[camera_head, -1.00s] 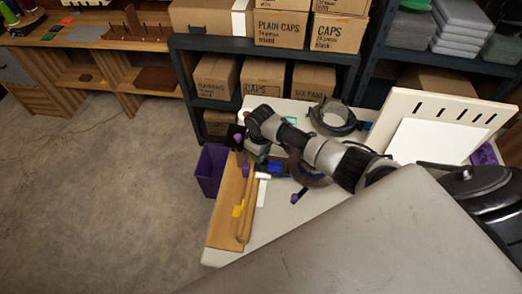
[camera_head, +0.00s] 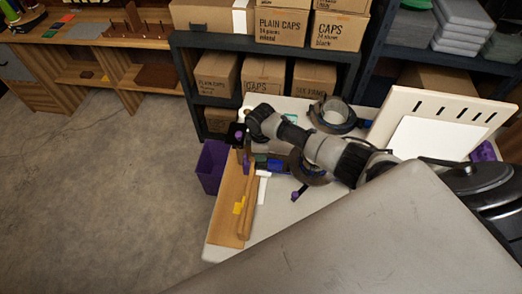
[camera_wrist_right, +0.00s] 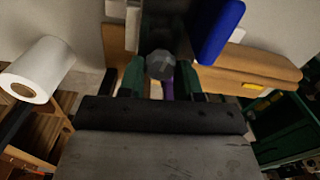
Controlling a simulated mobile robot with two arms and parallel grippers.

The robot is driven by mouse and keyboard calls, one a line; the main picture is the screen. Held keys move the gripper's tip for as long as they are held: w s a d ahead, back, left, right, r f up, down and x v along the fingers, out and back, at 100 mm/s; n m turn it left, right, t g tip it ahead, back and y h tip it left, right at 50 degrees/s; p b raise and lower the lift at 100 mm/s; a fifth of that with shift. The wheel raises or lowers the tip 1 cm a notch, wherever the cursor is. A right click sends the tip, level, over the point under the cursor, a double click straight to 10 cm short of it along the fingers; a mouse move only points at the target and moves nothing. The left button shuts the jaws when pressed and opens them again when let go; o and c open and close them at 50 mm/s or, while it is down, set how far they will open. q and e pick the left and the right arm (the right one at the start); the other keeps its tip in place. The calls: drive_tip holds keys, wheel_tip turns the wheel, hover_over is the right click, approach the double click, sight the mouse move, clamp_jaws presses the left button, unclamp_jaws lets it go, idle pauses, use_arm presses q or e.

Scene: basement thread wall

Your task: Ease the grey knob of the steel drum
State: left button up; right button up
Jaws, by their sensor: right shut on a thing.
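In the right wrist view a small grey faceted knob (camera_wrist_right: 160,65) sits between the green fingers of my right gripper (camera_wrist_right: 161,72). The gripper is shut on it. The knob stands in front of a dark upright face (camera_wrist_right: 165,25); I cannot tell from this view how much of the steel drum that is. In the head view my right arm reaches in from the right over the pale table (camera_head: 225,253), and its hand hides the knob. My left gripper is not in view.
A wooden board (camera_head: 228,205) with a rolling-pin-like stick (camera_head: 247,205) lies at the table's left edge. A purple bin (camera_head: 211,168) stands beside it. A ring-shaped part (camera_head: 333,116) is behind the arm. A white roll (camera_wrist_right: 38,70) and blue object (camera_wrist_right: 220,30) flank the gripper.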

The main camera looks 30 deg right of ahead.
idle(0.3)
drive_tip(key=o, duration=0.9)
drive_tip(key=shift+o, duration=0.2)
wheel_tip(320, 180, up, 11)
drive_tip(key=shift+f, duration=0.2)
